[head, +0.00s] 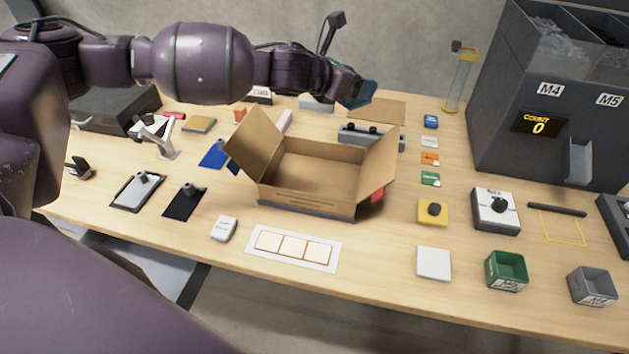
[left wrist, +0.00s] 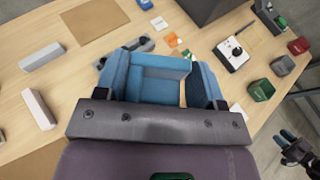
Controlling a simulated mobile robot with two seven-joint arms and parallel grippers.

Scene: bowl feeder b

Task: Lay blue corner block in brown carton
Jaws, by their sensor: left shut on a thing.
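My left gripper (head: 357,94) is raised above the table, behind and above the right part of the brown carton (head: 305,196). In the left wrist view, it is shut on the blue corner block (left wrist: 160,72), which sits between the two blue fingers. In the head view, the block can hardly be told from the fingers. The carton stands mid-table with its flaps spread open. The part of its inside that shows looks empty; its floor near the front wall is hidden. A dark gripper with blue tips, apparently my right one (left wrist: 292,146), shows at the right edge of the left wrist view.
A dark machine (head: 548,110) with a counter stands at the right. A clear tube (head: 460,78) stands beside it. Small coloured blocks line the table right of the carton. A white card tray (head: 293,248) lies in front, with green (head: 506,271) and grey (head: 591,286) bins at the front right.

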